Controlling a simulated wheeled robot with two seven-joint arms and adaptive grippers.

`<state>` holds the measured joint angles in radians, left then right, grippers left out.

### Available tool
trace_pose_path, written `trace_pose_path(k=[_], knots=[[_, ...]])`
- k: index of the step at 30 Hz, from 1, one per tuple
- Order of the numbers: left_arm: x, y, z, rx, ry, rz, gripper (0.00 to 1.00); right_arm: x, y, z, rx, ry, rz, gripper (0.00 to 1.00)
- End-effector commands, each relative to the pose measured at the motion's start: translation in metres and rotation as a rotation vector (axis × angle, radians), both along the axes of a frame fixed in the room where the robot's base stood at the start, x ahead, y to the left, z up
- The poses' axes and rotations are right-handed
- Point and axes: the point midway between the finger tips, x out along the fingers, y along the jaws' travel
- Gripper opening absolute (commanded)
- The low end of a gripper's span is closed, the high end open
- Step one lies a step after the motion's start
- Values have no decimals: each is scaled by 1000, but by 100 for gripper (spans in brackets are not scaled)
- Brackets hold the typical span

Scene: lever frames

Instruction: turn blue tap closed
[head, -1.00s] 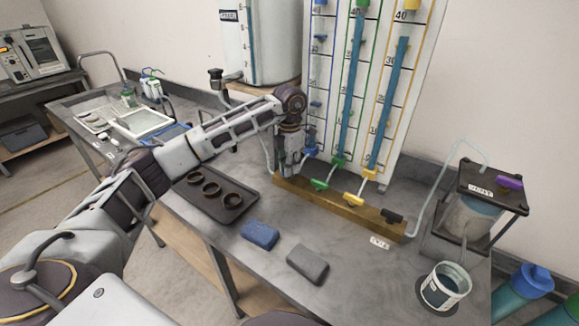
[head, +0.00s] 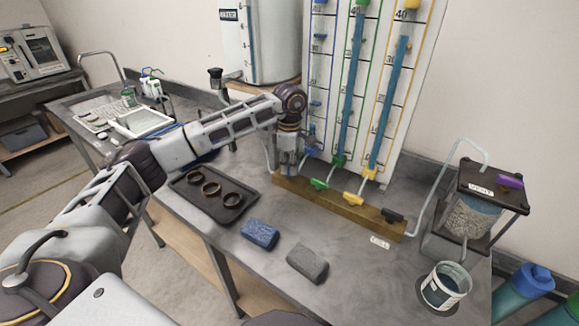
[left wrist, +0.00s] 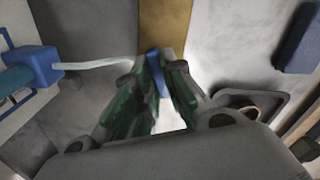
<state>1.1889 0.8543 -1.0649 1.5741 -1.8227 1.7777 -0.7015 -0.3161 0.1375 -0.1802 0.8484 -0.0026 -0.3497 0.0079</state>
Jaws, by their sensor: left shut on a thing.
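The blue tap (left wrist: 161,78) shows in the left wrist view as a blue handle between my fingers, at the end of the brass-coloured rail (left wrist: 165,22). My left gripper (left wrist: 160,82) is shut on this handle. In the head view my left gripper (head: 286,168) points down at the left end of the rail (head: 335,205) and hides the blue tap. A green tap (head: 319,184), a yellow tap (head: 353,199) and a black tap (head: 392,215) sit further right along the rail. My right gripper is not in view.
A graduated tube board (head: 340,110) stands close behind the rail. A dark tray with brown rings (head: 238,208), a blue sponge (head: 260,233) and a grey sponge (head: 307,263) lie in front. A cup (head: 444,287) and a purple-tapped vessel (head: 480,187) stand at right.

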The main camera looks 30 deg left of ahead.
Motion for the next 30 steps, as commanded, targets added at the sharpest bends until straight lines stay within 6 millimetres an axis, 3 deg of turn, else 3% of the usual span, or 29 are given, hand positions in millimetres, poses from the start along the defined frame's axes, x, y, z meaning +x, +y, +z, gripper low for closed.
trace_pose_path(k=[15, 30], knots=[[1, 0, 1, -1, -4, -329, 0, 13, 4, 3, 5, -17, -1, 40], [1, 0, 2, -1, -4, -395, 0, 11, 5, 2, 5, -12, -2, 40]])
